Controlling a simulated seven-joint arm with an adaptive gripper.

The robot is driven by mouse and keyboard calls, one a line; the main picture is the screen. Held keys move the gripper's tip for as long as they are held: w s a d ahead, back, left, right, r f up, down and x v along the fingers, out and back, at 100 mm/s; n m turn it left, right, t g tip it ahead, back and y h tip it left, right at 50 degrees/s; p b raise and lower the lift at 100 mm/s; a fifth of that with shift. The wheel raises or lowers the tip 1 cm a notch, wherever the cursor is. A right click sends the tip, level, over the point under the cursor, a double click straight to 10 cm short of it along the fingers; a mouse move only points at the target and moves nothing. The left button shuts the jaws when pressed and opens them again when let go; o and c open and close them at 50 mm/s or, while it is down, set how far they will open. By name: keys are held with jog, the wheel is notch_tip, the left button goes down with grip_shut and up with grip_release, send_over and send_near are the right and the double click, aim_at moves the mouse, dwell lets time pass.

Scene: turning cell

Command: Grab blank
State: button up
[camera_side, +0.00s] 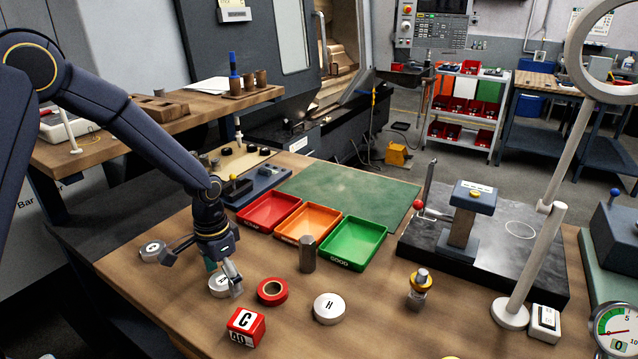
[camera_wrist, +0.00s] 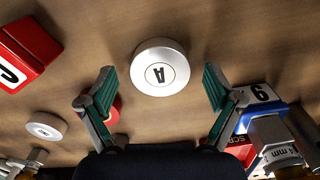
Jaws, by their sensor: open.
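A round silvery disc with a white face marked A (camera_wrist: 160,67) lies flat on the wooden bench in the wrist view, framed between my gripper's fingertips. My gripper (camera_wrist: 159,80) is open, with green-padded fingers spread wider than the disc and nothing held. In the side view my gripper (camera_side: 223,272) points down low over the bench, above a disc (camera_side: 217,287) that its fingers partly hide. A disc marked H (camera_side: 329,308) lies to the right, and another disc (camera_side: 153,250) lies to the left. A dark hexagonal bar (camera_side: 308,254) stands upright near the trays.
Red (camera_side: 246,221), orange (camera_side: 285,237) and green (camera_side: 333,262) trays stand behind.

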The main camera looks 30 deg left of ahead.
jog(key=shift+c, duration=0.2)
jog(key=c, duration=1.3)
jog(key=shift+r, duration=0.1)
